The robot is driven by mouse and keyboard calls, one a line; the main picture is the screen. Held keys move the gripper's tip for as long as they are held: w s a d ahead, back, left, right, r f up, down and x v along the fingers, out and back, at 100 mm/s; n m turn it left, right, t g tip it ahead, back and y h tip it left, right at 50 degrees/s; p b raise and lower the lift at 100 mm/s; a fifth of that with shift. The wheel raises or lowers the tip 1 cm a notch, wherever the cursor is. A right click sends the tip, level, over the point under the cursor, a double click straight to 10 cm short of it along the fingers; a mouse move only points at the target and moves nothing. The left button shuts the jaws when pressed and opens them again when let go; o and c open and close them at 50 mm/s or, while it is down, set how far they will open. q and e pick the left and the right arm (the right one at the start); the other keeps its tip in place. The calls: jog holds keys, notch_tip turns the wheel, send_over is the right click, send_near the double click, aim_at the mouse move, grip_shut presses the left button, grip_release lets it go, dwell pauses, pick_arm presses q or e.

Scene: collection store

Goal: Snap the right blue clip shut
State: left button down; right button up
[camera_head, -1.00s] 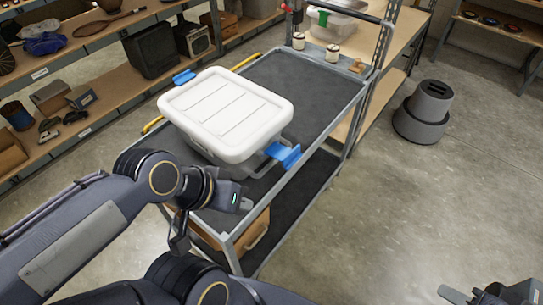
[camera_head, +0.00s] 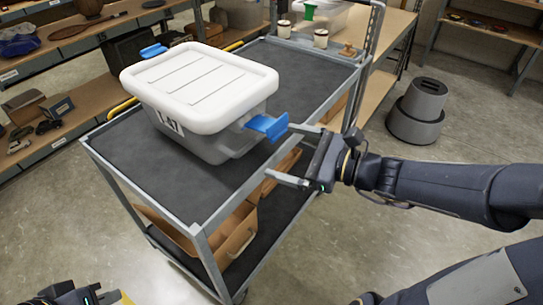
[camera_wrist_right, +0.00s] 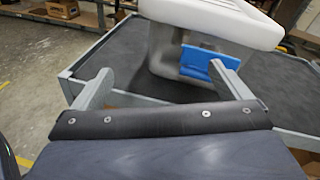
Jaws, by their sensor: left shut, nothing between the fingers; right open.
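A clear tote with a white lid (camera_head: 205,84) stands on the cart's top shelf, a label on its near side. The right blue clip (camera_head: 267,127) sticks outward from the tote's right end, tilted away from the wall; it also shows in the right wrist view (camera_wrist_right: 208,62). The other blue clip (camera_head: 153,50) is at the far left end. My right gripper (camera_head: 279,151) is open beside the right clip. One finger is close to the clip's outer end; I cannot tell whether they touch. My left gripper (camera_head: 85,296) is shut at the bottom left edge, partly cut off.
The grey cart (camera_head: 185,228) has a raised metal rim and a lower shelf with an open cardboard box (camera_head: 237,235). A grey step stool (camera_head: 418,108) is on the floor at right.

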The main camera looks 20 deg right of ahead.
aim_at(283, 134)
jog(key=w+d+f+m+t+h+b, duration=0.1)
jog(key=w+d+f+m+t+b, duration=0.15)
jog(key=w+d+m, duration=0.2)
jog(key=shift+m+t, duration=0.25)
jog(key=shift+m, duration=0.1)
jog(key=x, duration=0.7)
jog(key=shift+s+a+r, duration=0.15)
jog(key=shift+s+a, duration=0.05)
jog(key=shift+a, duration=0.1)
pick_arm(q)
notch_tip(283, 134, down, 4)
jog(key=shift+f, duration=0.1)
